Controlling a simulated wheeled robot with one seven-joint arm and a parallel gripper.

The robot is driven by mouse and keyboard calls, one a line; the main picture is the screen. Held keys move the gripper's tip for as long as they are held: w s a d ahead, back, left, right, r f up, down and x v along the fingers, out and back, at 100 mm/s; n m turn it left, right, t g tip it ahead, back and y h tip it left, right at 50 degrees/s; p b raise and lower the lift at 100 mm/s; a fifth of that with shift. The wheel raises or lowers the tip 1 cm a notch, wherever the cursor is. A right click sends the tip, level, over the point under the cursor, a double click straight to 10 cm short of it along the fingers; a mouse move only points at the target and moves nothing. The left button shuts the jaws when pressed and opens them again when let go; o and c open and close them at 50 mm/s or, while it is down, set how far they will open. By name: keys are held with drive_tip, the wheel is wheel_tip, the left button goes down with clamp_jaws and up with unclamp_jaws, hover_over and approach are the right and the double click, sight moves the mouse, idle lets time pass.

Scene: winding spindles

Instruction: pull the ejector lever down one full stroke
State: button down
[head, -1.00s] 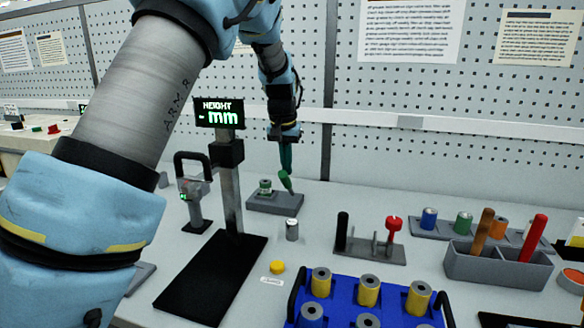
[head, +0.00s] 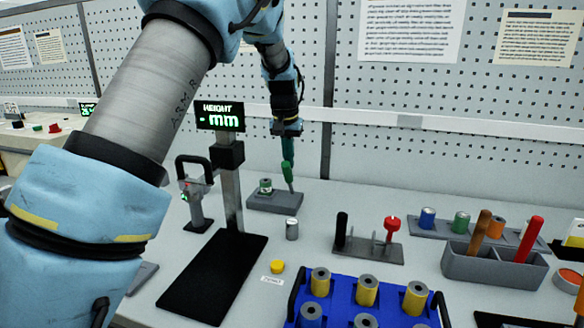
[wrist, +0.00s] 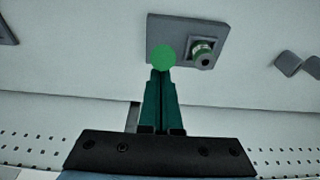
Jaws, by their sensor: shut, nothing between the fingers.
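The ejector lever (head: 287,174) is green with a round knob and stands on a grey base block (head: 275,203), leaning slightly. A small green-and-grey spindle (head: 265,187) sits on the same block, left of the lever. My gripper (head: 287,158) points down with its fingers shut and empty, right at the top of the lever. In the wrist view the fingertips (wrist: 161,72) meet the edge of the round green knob (wrist: 164,57); I cannot tell whether they touch it. The spindle also shows in the wrist view (wrist: 203,52), beside the knob.
A height gauge (head: 220,117) on a post with a black base stands left. A grey cylinder (head: 292,229) stands in front of the block.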

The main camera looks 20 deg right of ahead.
drive_tip(key=shift+w+d, duration=0.1)
drive_tip(key=shift+w+d+r+p, duration=0.2)
drive_tip(key=shift+w+d+p, duration=0.15)
drive_tip(key=shift+p, duration=0.25)
drive_tip(key=shift+w+d+r+p, duration=0.1)
drive_tip(key=shift+w+d+p, duration=0.5)
drive_tip(key=shift+w+p, duration=0.25)
drive_tip(key=shift+w+d+p, duration=0.45)
drive_tip(key=shift+w+p, duration=0.05)
drive_tip(key=shift+w+d, duration=0.2)
drive_tip(key=shift+w, duration=0.05)
drive_tip(key=shift+w+d+f+p, duration=0.3)
drive_tip(key=shift+w+d+p, duration=0.35)
drive_tip(key=shift+p, duration=0.2)
drive_tip(key=w+d+p+v, duration=0.1)
drive_tip(key=p+v, duration=0.3)
drive_tip(key=v, duration=0.4)
drive_tip(key=shift+w+d+r, duration=0.35)
drive_tip(key=shift+w+r, duration=0.2)
drive_tip(key=shift+r, duration=0.05)
